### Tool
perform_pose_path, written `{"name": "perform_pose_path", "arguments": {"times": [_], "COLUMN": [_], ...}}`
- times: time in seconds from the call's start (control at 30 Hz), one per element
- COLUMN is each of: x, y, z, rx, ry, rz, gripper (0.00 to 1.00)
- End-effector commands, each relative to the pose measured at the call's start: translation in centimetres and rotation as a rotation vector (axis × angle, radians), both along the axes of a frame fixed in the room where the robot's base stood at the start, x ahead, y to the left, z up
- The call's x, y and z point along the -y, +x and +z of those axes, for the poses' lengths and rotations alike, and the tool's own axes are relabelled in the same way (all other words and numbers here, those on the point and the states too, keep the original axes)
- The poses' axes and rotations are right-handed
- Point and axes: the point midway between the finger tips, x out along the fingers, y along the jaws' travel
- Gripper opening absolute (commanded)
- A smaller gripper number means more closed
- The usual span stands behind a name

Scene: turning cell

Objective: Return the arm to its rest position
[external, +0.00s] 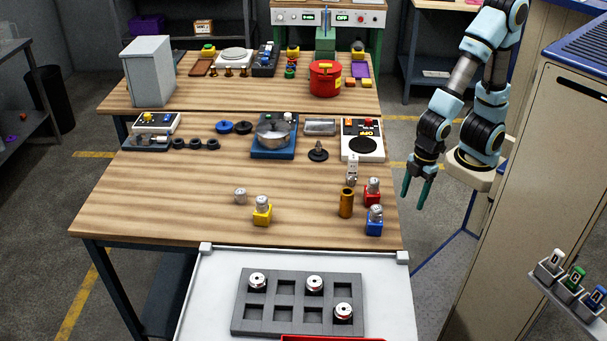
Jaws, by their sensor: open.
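My arm shows at the right in the external view, light blue and black, on a pale base beside the beige cabinet. The arm is bent and its lower end hangs down. My gripper (418,192) has two teal fingers that point down, spread apart with nothing between them. It is to the right of the wooden table's right edge, over the floor, and touches nothing.
The wooden table (150,205) holds yellow, red and blue blocks with metal pieces, a brass cylinder (346,203) and several devices. A white tray table (215,290) in front bears a grey rack (268,312). The beige cabinet (545,170) stands close at right.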

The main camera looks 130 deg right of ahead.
Motion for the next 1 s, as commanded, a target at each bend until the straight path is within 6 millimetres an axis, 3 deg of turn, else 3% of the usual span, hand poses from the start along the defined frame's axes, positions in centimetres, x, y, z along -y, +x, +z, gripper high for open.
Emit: {"name": "perform_pose_path", "arguments": {"times": [0.47,0.77,0.9,1.0], "x": [0.0,0.0,0.0,0.0], "y": [-0.1,-0.1,-0.1,-0.1], "z": [6.7,13.0,13.9,13.2], "rx": [-0.002,-0.002,-0.002,-0.002], "ry": [0.002,0.001,0.001,0.001], "rz": [0.0,0.0,0.0,0.0], "gripper": [0.67,0.67,0.67,0.67]}}
